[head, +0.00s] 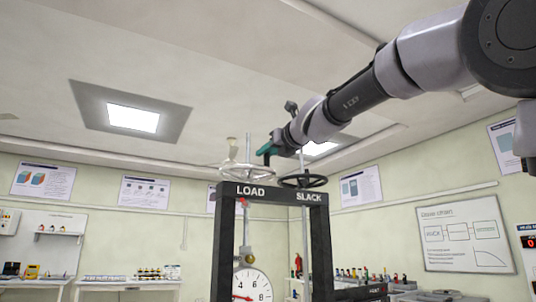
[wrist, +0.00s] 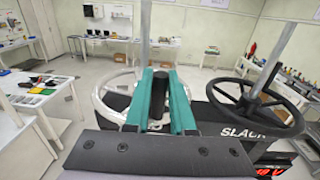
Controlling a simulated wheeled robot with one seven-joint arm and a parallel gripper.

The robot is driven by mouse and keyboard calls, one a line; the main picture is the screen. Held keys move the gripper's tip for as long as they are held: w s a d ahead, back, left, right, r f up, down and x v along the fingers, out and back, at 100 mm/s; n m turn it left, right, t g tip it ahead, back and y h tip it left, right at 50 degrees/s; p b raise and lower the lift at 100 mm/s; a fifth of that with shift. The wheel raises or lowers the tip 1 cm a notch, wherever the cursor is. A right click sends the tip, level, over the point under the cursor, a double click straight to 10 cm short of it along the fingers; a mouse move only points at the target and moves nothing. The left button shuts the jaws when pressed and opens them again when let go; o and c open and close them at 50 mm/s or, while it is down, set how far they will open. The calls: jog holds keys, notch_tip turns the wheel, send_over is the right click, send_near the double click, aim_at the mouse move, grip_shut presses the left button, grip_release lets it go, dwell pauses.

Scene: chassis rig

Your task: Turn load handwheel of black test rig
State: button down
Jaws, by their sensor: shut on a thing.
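The black test rig frame (head: 220,240) stands in the middle of the head view, with LOAD and SLACK marked on its top beam. Above LOAD is a pale spoked handwheel (head: 228,171) on an upright rod; it also shows in the wrist view (wrist: 98,97), partly hidden by my gripper. Above SLACK is a black handwheel (head: 316,181), at the right in the wrist view (wrist: 289,117). My gripper (head: 265,151) reaches in from the upper right over the load handwheel. In the wrist view its teal fingers (wrist: 159,102) are shut on a dark upright handle (wrist: 157,84) at the wheel.
A round dial gauge (head: 250,284) hangs inside the frame below the load rod. The black handwheel and its rod (wrist: 271,67) stand close to the right of my gripper. Benches with small items line the walls.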

jog(key=shift+s+a+m+t+h, duration=0.25)
jog(key=shift+m+t+h, duration=0.15)
jog(key=shift+h, duration=0.3)
jog(key=shift+s+a, duration=0.1)
jog(key=c, duration=0.8)
grip_release()
jog(key=shift+o, duration=0.2)
jog(key=v, duration=1)
jog(key=shift+s, duration=0.4)
